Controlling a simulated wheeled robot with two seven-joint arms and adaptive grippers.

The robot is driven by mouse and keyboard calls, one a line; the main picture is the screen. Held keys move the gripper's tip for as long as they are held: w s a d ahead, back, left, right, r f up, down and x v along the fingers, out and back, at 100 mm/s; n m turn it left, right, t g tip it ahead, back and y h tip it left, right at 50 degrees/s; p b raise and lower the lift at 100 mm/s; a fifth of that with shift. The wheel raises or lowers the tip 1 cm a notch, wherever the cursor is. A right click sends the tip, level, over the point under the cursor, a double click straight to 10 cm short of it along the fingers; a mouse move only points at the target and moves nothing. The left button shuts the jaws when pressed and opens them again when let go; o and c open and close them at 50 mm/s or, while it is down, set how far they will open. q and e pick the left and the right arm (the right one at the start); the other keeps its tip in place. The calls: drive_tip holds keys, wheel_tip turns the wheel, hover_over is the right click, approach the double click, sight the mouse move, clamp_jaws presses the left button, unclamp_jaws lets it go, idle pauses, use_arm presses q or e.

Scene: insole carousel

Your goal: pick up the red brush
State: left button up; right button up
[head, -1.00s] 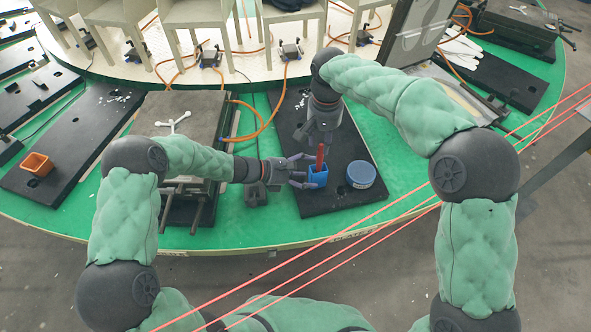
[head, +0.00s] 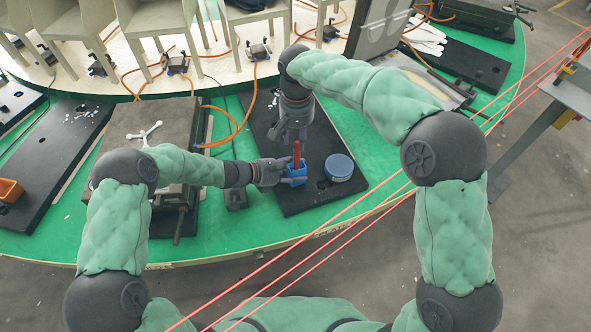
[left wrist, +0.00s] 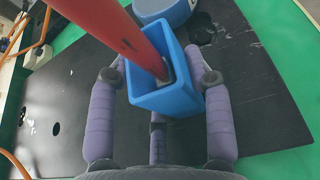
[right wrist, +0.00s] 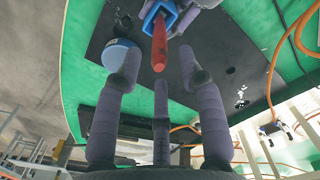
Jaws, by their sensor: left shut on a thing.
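The red brush (head: 296,154) stands upright in a small blue square cup (head: 298,174) on a black board. In the left wrist view its red handle (left wrist: 118,32) rises from the cup (left wrist: 168,98). My left gripper (head: 280,172) is shut on the blue cup, one finger on each side of it. My right gripper (head: 292,138) points down just above the brush. In the right wrist view its fingers (right wrist: 158,60) are spread and empty, with the brush's end (right wrist: 159,48) near the gap between the fingertips. The brush's lower end is hidden in the cup.
A round blue tub (head: 339,166) sits right of the cup on the black board (head: 312,200). A grey machine block (head: 150,125) stands at left on the green table. An orange box (head: 9,190) is at far left. Orange hoses (head: 232,130) lie behind.

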sight(296, 145)
drive_tip(key=shift+o, duration=0.6)
drive_tip(key=m, duration=0.2)
drive_tip(key=r+m, duration=0.1)
drive_tip(key=m, duration=0.3)
drive_tip(key=shift+s+r+m, duration=0.15)
drive_tip(key=shift+r+m, duration=0.15)
drive_tip(key=shift+r, duration=0.05)
drive_tip(key=m, duration=0.2)
drive_tip(key=r+m, duration=0.1)
drive_tip(key=m, duration=0.1)
drive_tip(key=shift+s+a, duration=0.1)
drive_tip(key=m, duration=0.4)
drive_tip(key=shift+s+r, duration=0.15)
drive_tip(key=shift+r, duration=0.25)
wheel_tip(296, 145, down, 7)
drive_tip(key=shift+w+f, duration=0.2)
drive_tip(key=shift+f, duration=1.05)
drive_tip(key=shift+w+f, duration=0.2)
drive_tip(key=shift+f, duration=1)
clamp_jaws()
